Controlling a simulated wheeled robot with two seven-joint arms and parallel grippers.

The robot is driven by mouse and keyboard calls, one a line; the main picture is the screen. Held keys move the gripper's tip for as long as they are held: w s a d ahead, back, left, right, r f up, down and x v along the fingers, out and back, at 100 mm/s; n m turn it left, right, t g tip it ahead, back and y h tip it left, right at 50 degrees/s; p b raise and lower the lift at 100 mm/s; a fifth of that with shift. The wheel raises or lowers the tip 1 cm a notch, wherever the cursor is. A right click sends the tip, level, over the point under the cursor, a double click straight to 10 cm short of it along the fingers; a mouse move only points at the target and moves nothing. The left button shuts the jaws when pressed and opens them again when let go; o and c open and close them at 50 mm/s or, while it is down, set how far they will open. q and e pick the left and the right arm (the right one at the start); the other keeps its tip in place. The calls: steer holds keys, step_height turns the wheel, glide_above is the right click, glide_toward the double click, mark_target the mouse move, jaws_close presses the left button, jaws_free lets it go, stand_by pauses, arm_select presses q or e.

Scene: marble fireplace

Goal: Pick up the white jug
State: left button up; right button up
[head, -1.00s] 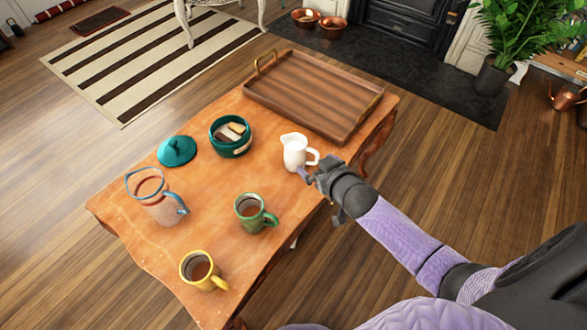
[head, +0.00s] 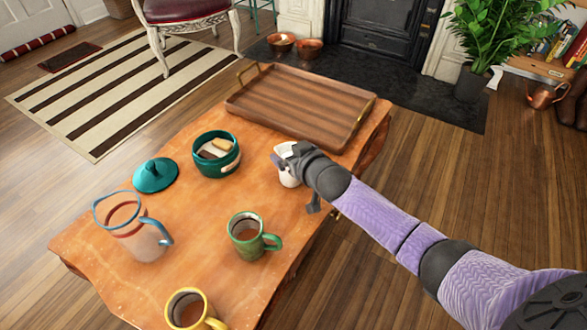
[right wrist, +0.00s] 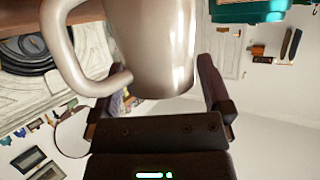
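The white jug (head: 288,179) stands on the wooden table (head: 190,225), near its right edge and just in front of the tray. My right gripper (head: 284,160) is at the jug and covers much of it in the head view. In the right wrist view the jug (right wrist: 155,50) fills the top middle, its handle to the left. The spread fingers of the right gripper (right wrist: 160,90) show on either side of the jug's body; a narrow gap shows by the right finger. The handle hides part of the left finger. My left gripper is not in view.
A wooden tray (head: 303,98) lies behind the jug. A green mug (head: 246,237), a yellow mug (head: 188,311), a glass pitcher (head: 139,232), an open teal pot (head: 216,158) and its lid (head: 156,175) share the table.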

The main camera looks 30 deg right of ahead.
jaws_close()
stand_by(0.3)
